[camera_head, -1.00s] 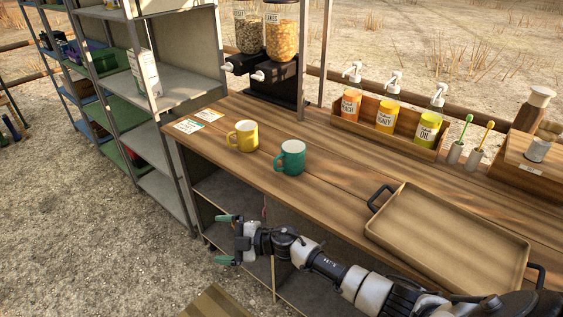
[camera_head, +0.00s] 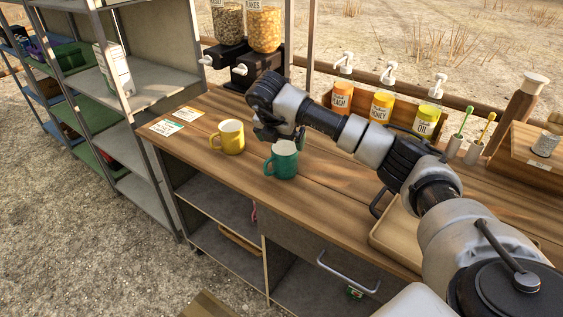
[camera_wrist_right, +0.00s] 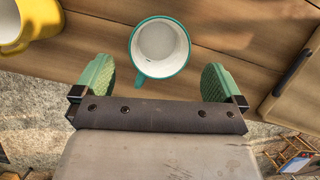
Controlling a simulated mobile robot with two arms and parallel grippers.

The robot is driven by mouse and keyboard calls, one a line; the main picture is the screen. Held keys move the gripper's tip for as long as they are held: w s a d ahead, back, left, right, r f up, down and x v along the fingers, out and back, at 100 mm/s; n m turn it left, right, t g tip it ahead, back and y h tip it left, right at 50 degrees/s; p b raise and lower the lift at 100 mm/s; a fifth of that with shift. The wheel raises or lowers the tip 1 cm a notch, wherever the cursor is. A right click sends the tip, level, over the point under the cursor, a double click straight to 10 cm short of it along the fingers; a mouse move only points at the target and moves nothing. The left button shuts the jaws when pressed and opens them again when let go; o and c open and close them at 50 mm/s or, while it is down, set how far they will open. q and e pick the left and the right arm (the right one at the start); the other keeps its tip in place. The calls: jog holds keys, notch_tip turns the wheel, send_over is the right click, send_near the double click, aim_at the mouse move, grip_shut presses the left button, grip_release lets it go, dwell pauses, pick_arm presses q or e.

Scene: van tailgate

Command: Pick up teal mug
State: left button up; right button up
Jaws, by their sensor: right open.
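The teal mug (camera_head: 282,160) stands upright on the wooden counter near its front edge. In the right wrist view the mug (camera_wrist_right: 160,50) is seen from above, empty and pale inside, with its handle towards my gripper. My right gripper (camera_head: 278,137) is above the mug in the head view, partly hidden by its own wrist. In the wrist view its green-padded fingers (camera_wrist_right: 156,82) are apart, one on each side of the line to the mug, with nothing between the pads but the handle's end near them. My left gripper is not in view.
A yellow mug (camera_head: 230,137) stands close to the left of the teal one. A tray (camera_head: 391,237) lies to the right, partly behind my arm. Pump bottles (camera_head: 381,107) in a wooden rack and cereal dispensers (camera_head: 263,30) stand at the back. Two cards (camera_head: 187,114) lie at the left end.

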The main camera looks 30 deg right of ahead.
aim_at(285, 153)
jog(key=shift+a+p+x, duration=0.15)
jog(key=shift+p+x, duration=0.15)
jog(key=shift+x, duration=1.5)
jog(key=shift+a+p+x, duration=0.1)
jog(key=shift+p+x, duration=0.15)
jog(key=shift+x, duration=1.5)
jog(key=shift+s+f, duration=0.1)
jog(key=shift+s, duration=0.05)
jog(key=c, duration=0.9)
